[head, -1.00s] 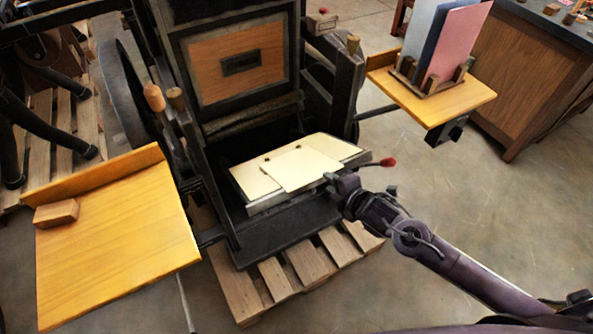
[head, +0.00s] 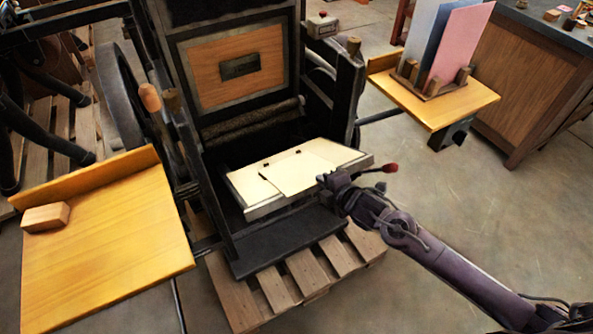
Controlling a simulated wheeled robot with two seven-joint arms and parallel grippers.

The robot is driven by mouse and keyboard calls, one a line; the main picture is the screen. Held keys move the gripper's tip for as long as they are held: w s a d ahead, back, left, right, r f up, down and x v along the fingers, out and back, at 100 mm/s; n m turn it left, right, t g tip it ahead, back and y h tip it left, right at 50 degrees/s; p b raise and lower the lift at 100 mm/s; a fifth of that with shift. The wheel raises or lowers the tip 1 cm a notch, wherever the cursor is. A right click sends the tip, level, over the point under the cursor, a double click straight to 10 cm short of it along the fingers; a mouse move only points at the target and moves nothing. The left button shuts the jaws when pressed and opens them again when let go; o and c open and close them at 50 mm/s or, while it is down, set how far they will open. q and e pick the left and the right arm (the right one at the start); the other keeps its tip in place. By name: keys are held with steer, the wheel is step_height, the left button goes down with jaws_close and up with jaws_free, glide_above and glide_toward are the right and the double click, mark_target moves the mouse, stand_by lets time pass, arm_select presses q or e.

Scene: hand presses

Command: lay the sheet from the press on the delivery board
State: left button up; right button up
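The sheet (head: 290,173) is cream and lies flat on the pale, tilted bed (head: 343,154) of the black press. Two small dark pins or clips show near its upper edge. My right gripper (head: 325,181) is at the sheet's right-hand edge, its tips at or very near the paper. The fingers are too small and dark to show whether they are shut on it. A second yellow board (head: 436,108) is at the upper right. My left gripper is out of view.
A wooden block (head: 46,217) sits on the left board. A rack (head: 428,88) with pink and blue-grey sheets stands on the right board. A red-knobbed lever (head: 390,168) sticks out just beyond my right gripper.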

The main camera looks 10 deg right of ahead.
steer(key=shift+s+r, duration=0.1)
jaws_close()
steer(key=s+d+r+p, duration=0.1)
steer(key=s+r+p, duration=0.3)
steer(key=r+p, duration=0.2)
steer(key=shift+s+d+p, duration=0.4)
steer(key=shift+p, duration=0.45)
steer(key=shift+f, duration=0.1)
stand_by(0.6)
